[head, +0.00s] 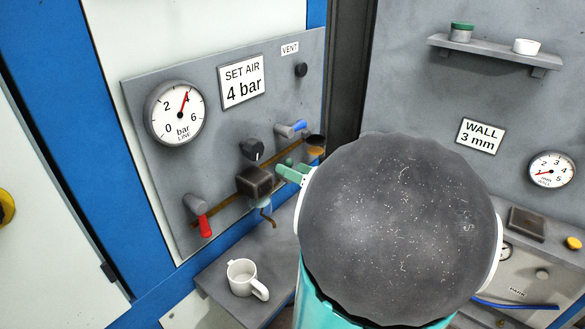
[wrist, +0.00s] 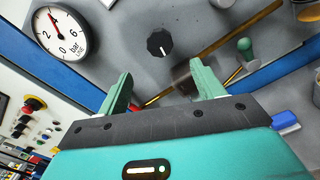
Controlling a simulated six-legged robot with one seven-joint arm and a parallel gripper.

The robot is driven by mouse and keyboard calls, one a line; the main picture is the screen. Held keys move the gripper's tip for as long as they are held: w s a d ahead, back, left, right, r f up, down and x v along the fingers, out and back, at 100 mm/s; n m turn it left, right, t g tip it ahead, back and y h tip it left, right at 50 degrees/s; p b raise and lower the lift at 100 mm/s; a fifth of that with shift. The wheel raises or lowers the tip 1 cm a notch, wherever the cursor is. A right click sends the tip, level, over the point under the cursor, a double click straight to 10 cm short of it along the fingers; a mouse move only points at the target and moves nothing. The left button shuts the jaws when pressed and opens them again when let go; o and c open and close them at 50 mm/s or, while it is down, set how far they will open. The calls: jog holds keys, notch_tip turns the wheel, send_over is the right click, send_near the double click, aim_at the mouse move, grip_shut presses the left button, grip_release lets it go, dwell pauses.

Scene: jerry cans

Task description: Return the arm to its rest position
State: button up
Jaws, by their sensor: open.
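My gripper (wrist: 163,80) is open, with its two pale green fingers spread apart and nothing held between them. The fingers are near the grey air panel, close to a dark brown block (head: 255,182) on a brown pipe. I cannot tell whether a finger touches anything.
A white mug (head: 243,279) stands on the grey ledge below. A shelf (head: 492,53) with two small containers is at the upper right.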

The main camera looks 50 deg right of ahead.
dwell(0.4)
jog(key=w+a+n+g+y, duration=0.4)
jog(key=a+n+y, duration=0.2)
jog(key=a+n, duration=0.6)
jog(key=s+a+f+n+g+h, duration=0.1)
jog(key=s+a+n+g+h, duration=0.2)
jog(key=a+n, duration=0.6)
jog(key=s+a+f+n+g+h, duration=0.1)
jog(key=s+a+n+g+h, duration=0.2)
jog(key=a+n, duration=0.7)
jog(key=s+n+g, duration=0.1)
jog(key=n+g, duration=0.1)
jog(key=n, duration=0.8)
jog(key=shift+a+f+h, duration=0.25)
jog(key=shift+h, duration=0.05)
jog(key=shift+d, duration=0.15)
